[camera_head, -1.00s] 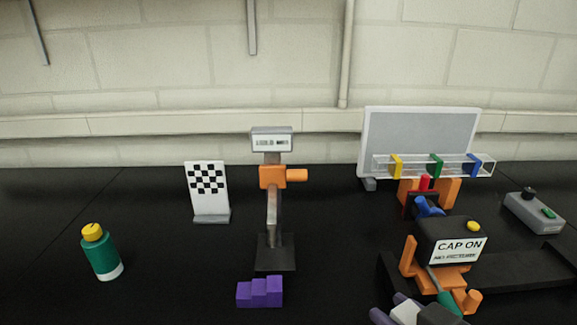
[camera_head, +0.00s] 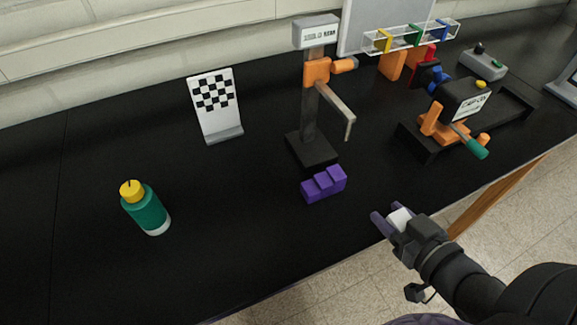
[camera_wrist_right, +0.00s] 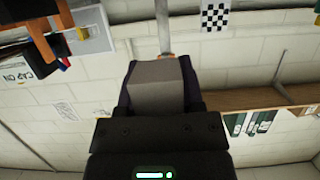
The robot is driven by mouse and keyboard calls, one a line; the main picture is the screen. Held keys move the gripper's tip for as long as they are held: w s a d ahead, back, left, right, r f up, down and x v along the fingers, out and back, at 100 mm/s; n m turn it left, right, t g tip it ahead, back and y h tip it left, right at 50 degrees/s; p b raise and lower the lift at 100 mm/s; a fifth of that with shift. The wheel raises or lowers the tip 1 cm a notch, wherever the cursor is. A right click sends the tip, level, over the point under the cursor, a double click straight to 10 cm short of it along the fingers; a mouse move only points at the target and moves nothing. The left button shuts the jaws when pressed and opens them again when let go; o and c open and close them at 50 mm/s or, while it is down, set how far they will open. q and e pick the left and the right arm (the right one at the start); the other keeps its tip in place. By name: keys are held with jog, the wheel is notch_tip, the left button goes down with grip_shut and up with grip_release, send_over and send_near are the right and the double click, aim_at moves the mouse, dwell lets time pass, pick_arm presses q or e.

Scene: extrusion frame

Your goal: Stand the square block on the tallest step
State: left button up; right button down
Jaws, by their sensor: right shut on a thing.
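The purple step block (camera_head: 324,185) stands on the black table near its front edge. Its steps rise to the right, so its right step is the tallest. My right gripper (camera_head: 390,220) is to the right of the steps and apart from them, near the table's front edge. It is shut on a pale square block (camera_head: 400,218). In the right wrist view the block (camera_wrist_right: 157,88) shows grey between the two dark fingers. The tallest step looks empty. My left gripper is not in view.
A stand with an orange clamp and angled rod (camera_head: 316,75) rises just behind the steps. A checkered board (camera_head: 215,105) and green bottle (camera_head: 147,210) are left. A black fixture with orange parts (camera_head: 450,125) is right. The table between bottle and steps is clear.

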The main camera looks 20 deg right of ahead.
jog(key=shift+s+a, duration=0.1)
jog(key=b, duration=0.2)
send_over(334, 166)
jog(key=s, duration=0.3)
jog(key=shift+f, duration=0.15)
jog(key=w+b, duration=0.1)
jog(key=w, duration=0.2)
jog(key=shift+w+f, duration=0.1)
jog(key=shift+w, duration=0.05)
jog(key=shift+f, duration=0.7)
jog(key=shift+r, duration=0.1)
jog(key=shift+f+b, duration=0.3)
jog(key=shift+f, duration=0.35)
jog(key=shift+c, duration=1.2)
grip_release()
